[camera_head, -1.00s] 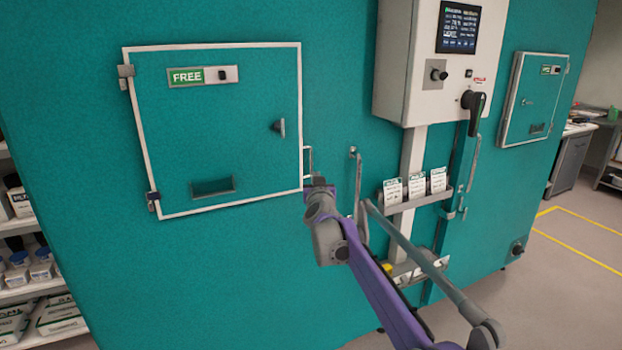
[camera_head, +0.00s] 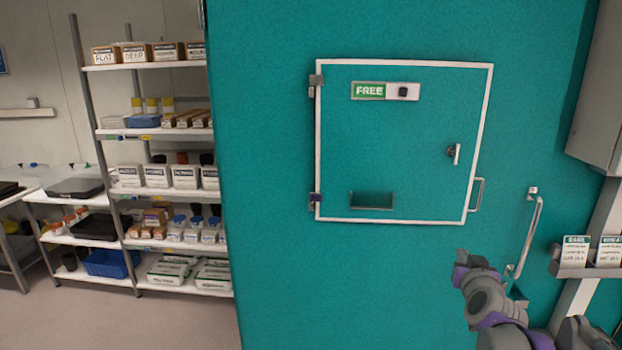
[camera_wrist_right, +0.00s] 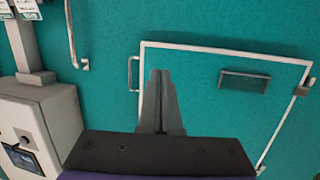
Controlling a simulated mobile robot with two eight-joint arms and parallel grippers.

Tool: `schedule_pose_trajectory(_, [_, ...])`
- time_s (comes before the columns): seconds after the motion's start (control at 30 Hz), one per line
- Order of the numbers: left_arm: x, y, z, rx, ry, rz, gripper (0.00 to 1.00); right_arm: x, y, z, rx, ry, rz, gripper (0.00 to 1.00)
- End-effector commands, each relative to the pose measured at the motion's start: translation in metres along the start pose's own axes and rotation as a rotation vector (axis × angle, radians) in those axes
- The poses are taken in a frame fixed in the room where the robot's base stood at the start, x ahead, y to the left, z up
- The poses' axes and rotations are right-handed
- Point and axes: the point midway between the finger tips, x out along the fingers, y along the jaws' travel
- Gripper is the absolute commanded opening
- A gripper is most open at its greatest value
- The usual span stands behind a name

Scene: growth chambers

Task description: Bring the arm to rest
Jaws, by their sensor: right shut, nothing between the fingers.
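My right arm (camera_head: 493,308) comes in from the lower right in the head view, in front of the teal chamber wall. My right gripper shows in the wrist view (camera_wrist_right: 160,100), its two fingers together with nothing between them. Behind the fingers is the closed chamber door (camera_wrist_right: 215,85), which appears upside down there. In the head view the door (camera_head: 405,150) has a white frame and a green FREE sign (camera_head: 368,90). The gripper's fingertips are hard to make out in the head view, below and right of the door. My left gripper is not in view.
A vertical grab handle (camera_head: 537,230) stands on the wall right of the door. A card rack (camera_head: 590,272) is at the right edge. Shelves with boxes and bottles (camera_head: 160,252) stand at the left. The floor (camera_head: 180,320) before them is clear.

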Motion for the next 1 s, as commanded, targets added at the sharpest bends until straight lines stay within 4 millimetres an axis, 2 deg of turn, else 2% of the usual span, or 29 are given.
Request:
schedule_pose_trajectory(0.03, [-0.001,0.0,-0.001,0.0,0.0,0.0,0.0,-0.024,-0.026,0.022,-0.009,-0.067,-0.063,0.0])
schedule_pose_trajectory(0.1, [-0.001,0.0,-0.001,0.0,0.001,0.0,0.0,-0.057,-0.054,0.057,-0.021,-0.171,-0.135,0.0])
schedule_pose_trajectory(0.2, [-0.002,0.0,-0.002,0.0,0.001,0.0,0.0,-0.107,-0.082,0.109,-0.043,-0.319,-0.213,0.0])
schedule_pose_trajectory(0.27, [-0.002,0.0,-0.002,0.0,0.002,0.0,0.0,-0.139,-0.093,0.141,-0.061,-0.41,-0.247,0.0])
schedule_pose_trajectory(0.4, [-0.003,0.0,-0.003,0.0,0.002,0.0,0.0,-0.212,-0.103,0.216,-0.108,-0.616,-0.287,0.0])
schedule_pose_trajectory(0.5, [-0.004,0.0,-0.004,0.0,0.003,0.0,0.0,-0.257,-0.099,0.262,-0.143,-0.74,-0.285,0.0])
schedule_pose_trajectory(0.6, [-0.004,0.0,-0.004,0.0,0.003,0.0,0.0,-0.29,-0.091,0.295,-0.172,-0.832,-0.27,0.0])
schedule_pose_trajectory(0.7, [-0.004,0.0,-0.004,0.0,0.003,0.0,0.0,-0.31,-0.084,0.316,-0.19,-0.888,-0.256,0.0])
schedule_pose_trajectory(0.77, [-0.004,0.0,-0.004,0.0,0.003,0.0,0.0,-0.317,-0.081,0.322,-0.197,-0.905,-0.249,0.0])
schedule_pose_trajectory(1.0, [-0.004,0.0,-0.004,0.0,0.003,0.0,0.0,-0.32,-0.08,0.325,-0.199,-0.916,-0.245,0.0])
